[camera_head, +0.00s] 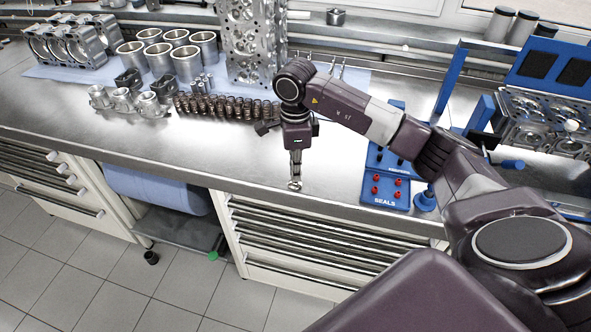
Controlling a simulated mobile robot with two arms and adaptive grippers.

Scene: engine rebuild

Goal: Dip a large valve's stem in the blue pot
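My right gripper (296,168) points down over the front part of the steel bench, left of the blue seals board. Its fingers look close together around a thin metal piece with a bright round head (295,185) at its lower end, apparently a valve held head down. Whether the head touches the bench is hard to tell. A small blue pot (425,201) stands at the right of the seals board, apart from the gripper. Thin upright stems (342,68) show behind my arm. My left gripper is out of view.
The blue board (384,192) marked SEALS holds red pieces. A row of springs (228,107) and several metal cylinders (186,63) stand at the left. An engine head (545,118) lies at the right. The bench front (225,170) left of the gripper is clear.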

